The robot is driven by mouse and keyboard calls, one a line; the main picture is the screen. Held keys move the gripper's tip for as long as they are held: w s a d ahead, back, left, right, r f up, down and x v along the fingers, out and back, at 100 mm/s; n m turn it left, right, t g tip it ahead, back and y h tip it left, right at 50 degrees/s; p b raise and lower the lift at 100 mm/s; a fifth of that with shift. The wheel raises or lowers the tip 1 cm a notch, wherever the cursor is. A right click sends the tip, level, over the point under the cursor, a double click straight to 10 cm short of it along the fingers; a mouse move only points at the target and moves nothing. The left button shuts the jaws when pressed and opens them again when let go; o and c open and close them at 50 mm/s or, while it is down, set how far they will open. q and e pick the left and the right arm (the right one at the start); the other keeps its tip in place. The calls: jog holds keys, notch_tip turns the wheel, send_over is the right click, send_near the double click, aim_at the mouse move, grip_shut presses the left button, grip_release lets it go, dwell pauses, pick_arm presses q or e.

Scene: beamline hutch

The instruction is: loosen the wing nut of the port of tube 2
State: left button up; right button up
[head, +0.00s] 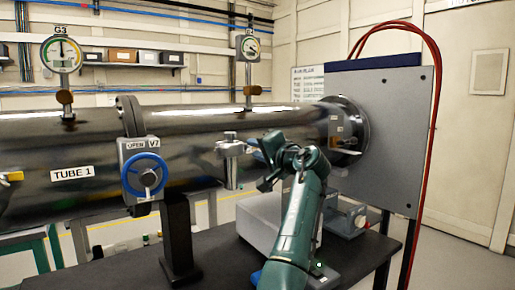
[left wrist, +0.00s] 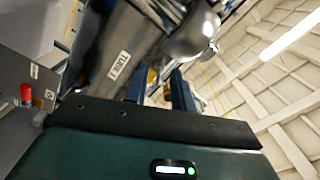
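Tube 2 (head: 285,122) is the dark pipe right of the valve marked V7. A silver port (head: 231,158) stands out from its side; a rounded silver body also shows in the left wrist view (left wrist: 193,38). My left gripper (head: 264,168) is just right of the port in the head view, its fingers spread. In the left wrist view its two blue fingers (left wrist: 160,88) are apart. A yellowish piece (left wrist: 157,97) shows between and behind them; I cannot tell if it is the wing nut or if it is touched. The wing nut is not clearly visible. My right gripper is out of view.
The blue-wheeled valve V7 (head: 145,174) and tube 1 (head: 70,150) are to the left. A grey panel (head: 385,135) with red hoses stands to the right. A light grey box (head: 262,222) sits on the dark table (head: 215,265) below the tube.

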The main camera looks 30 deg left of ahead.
pick_arm(q)
grip_shut()
dwell(0.4)
jog(key=shift+n, duration=0.3)
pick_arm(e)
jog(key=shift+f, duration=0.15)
pick_arm(q)
jog(key=shift+n+b, duration=1.9)
jog(key=shift+n, duration=3.5)
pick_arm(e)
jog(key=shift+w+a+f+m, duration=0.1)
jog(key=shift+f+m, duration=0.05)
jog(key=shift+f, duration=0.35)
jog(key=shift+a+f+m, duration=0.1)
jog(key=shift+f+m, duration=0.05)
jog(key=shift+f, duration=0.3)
pick_arm(q)
jog(key=shift+n, duration=0.3)
